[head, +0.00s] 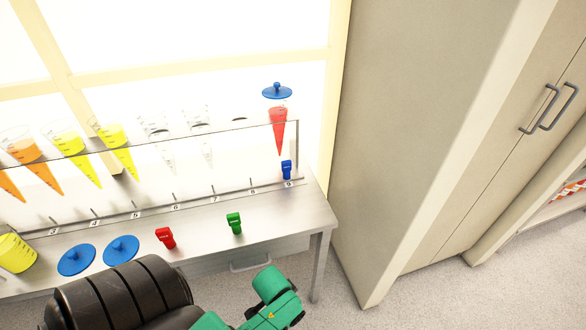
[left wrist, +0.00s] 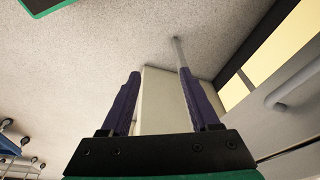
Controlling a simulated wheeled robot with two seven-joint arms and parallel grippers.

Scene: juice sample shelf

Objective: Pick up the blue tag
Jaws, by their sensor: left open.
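The blue tag (head: 286,169) is small and stands at the right end of the metal bench, by the number 9 mark, below a cone of red juice (head: 278,131). It does not show in the left wrist view. My left gripper (left wrist: 160,74) shows in the left wrist view with its two dark purple fingers apart and nothing between them. It points over grey floor and pale furniture, away from any tag that I can see. Neither gripper's fingers show in the head view.
A red tag (head: 165,238) and a green tag (head: 234,223) stand on the bench's front part. Blue lids (head: 121,249) and a yellow beaker (head: 16,253) are at the left. A clear rack holds several cones. A tall cabinet (head: 425,110) stands right of the bench.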

